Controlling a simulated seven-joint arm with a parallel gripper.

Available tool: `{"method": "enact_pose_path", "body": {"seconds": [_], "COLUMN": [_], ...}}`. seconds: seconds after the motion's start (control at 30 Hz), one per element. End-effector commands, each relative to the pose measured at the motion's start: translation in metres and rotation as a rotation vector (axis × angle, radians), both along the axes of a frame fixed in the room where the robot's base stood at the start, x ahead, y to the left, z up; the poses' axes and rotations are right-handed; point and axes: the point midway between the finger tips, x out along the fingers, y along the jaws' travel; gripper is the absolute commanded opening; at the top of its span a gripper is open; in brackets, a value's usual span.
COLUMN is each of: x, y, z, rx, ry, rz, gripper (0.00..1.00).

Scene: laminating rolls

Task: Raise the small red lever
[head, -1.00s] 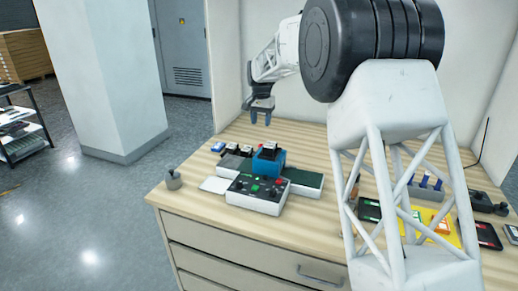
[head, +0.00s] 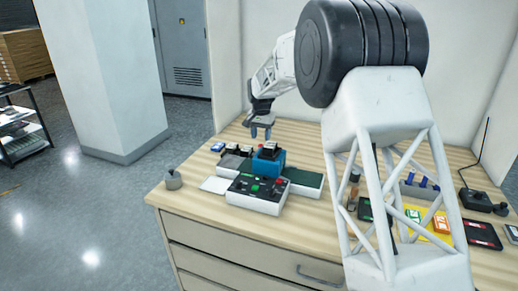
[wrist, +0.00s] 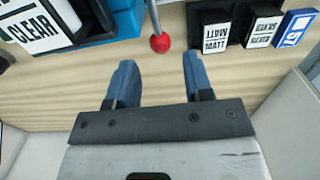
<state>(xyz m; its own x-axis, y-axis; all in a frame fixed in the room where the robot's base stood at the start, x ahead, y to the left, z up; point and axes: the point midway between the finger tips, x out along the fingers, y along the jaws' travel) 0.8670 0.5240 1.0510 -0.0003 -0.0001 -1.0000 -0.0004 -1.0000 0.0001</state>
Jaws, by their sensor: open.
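The small red lever shows in the wrist view as a red ball (wrist: 160,43) on a thin grey rod. It lies just beyond my fingertips, roughly midway between them and not touching either. In the head view a small red spot (head: 270,145) shows on top of the blue machine (head: 268,161), likely the same knob. My gripper (head: 262,134) hangs above and slightly behind that machine. Its two blue fingers (wrist: 158,72) are open with nothing between them. The lever's base is out of the wrist view.
A control box (head: 258,194) with green and red buttons stands in front of the machine. A block labelled CLEAR (wrist: 40,28) and dark labelled blocks (wrist: 214,32) flank the lever. A grey knobbed piece (head: 173,180) stands at the left table corner.

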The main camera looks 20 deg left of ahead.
Motion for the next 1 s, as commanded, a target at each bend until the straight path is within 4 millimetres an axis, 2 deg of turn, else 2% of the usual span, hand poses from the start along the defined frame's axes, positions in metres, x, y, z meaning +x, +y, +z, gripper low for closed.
{"method": "enact_pose_path", "body": {"seconds": [0.63,1.0], "x": [0.0,0.0], "y": [0.0,0.0], "z": [-0.002,-0.011], "rx": [0.0,0.0], "ry": [0.0,0.0], "rz": [0.0,0.0], "gripper": [0.47,0.47]}}
